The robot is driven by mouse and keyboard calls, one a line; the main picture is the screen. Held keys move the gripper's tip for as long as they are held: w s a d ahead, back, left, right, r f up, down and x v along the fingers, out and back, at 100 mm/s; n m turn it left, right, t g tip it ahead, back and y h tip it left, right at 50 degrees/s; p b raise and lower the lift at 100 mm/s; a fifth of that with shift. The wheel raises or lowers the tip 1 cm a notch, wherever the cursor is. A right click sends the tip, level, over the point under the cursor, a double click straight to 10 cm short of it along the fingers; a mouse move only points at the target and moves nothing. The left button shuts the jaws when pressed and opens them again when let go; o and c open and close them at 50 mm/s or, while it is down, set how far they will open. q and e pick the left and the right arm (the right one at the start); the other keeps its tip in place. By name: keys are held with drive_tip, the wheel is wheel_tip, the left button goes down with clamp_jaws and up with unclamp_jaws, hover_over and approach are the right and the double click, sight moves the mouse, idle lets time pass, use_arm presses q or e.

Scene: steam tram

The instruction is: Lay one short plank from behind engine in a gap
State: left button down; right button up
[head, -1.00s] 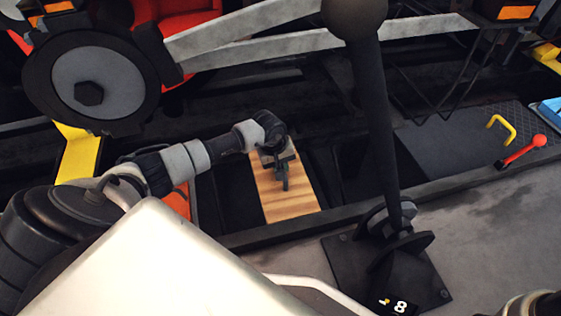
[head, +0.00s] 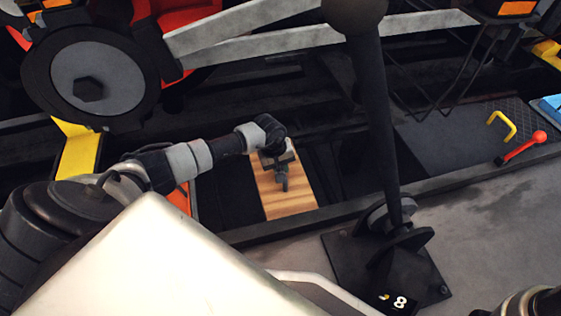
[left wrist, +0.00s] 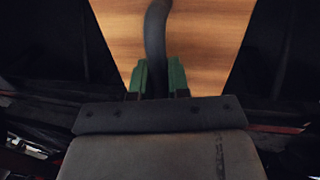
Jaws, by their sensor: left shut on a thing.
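A short wooden plank (head: 288,200) with a striped grain lies in the dark trough beside the track, in the head view. Dark gaps show on both sides of it. My left gripper (head: 282,181) is over the plank, shut on a dark curved handle on its top. In the left wrist view the plank (left wrist: 205,45) fills the middle, and the dark handle (left wrist: 156,40) runs between the green fingertips of my left gripper (left wrist: 158,78). Whether the plank rests fully on its supports I cannot tell. My right gripper is not in view.
A black lever post (head: 378,120) on a dark base plate rises just right of the plank. A dark cover with a yellow handle (head: 502,126) and a red-knobbed lever (head: 522,149) are farther right. Engine rods and a big wheel (head: 90,80) hang above.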

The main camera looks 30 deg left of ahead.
use_arm(q)
drive_tip(key=shift+w, duration=0.1)
drive_tip(key=c, duration=1.1)
unclamp_jaws()
drive_tip(key=shift+f, duration=0.1)
drive_tip(key=shift+o, duration=0.4)
drive_tip(key=shift+f, duration=0.1)
wheel_tip(320, 180, up, 11)
drive_tip(key=s+a+p, duration=0.1)
drive_tip(key=p, duration=0.7)
drive_tip(key=shift+s+a, duration=0.2)
drive_tip(key=shift+s, duration=0.15)
drive_tip(key=shift+f, duration=0.15)
